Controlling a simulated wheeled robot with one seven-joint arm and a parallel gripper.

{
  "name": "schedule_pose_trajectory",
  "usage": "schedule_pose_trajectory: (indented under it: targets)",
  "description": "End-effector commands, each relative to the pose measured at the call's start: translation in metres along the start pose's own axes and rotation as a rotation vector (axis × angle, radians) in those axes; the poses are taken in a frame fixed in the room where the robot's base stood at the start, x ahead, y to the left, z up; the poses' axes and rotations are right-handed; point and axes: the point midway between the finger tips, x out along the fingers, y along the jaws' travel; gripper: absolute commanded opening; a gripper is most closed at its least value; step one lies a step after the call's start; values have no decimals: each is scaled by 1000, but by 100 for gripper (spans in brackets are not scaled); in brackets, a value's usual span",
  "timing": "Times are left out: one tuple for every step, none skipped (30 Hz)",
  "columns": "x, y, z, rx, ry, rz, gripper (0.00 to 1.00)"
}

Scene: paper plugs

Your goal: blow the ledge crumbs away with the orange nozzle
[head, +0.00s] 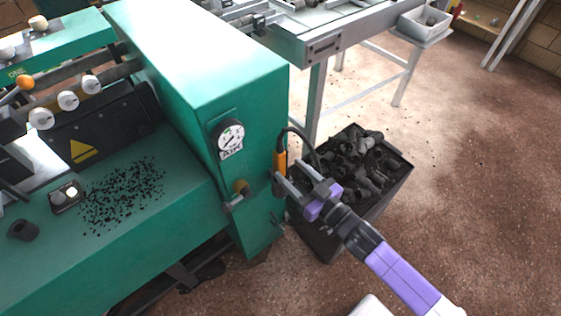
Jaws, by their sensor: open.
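The orange nozzle (280,160) hangs upright on the front corner of the green machine, with a dark hose curving from its top. My gripper (282,184) is open, its fingers pointing left at the nozzle's lower end. I cannot tell whether the fingers are around the nozzle or just in front of it. Dark crumbs (122,195) lie scattered over the green ledge (160,232) at the left, well away from my gripper.
A black bin (325,243) full of dark plugs stands under my gripper. A gauge (229,137) and a brass valve (241,187) are on the machine face. A small box with a light button (67,196) and a dark plug (24,229) sit on the ledge.

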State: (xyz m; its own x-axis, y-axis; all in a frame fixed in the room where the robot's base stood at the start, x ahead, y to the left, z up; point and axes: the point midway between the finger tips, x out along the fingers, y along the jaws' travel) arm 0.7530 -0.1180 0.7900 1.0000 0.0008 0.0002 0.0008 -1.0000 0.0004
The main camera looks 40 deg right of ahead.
Motion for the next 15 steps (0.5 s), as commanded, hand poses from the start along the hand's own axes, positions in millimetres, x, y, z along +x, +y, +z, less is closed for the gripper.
schedule_pose_trajectory:
  targets:
    - [3,0,0,0,0,0,54]
    - [4,0,0,0,0,0,54]
    - [6,0,0,0,0,-1,54]
    - [7,-1,0,0,0,-1,54]
    - [8,-1,0,1,0,-1,54]
    - [10,-1,0,1,0,-1,54]
    - [12,-1,0,1,0,-1,54]
    - [13,0,0,1,0,-1,54]
    - [15,0,0,0,0,0,54]
    - [16,0,0,0,0,-1,54]
    - [18,0,0,0,0,-1,54]
    - [19,-1,0,0,0,-2,54]
    - [21,-1,0,0,0,-2,54]
    - [22,0,-1,0,0,-1,54]
    - [24,0,-1,0,0,-1,54]
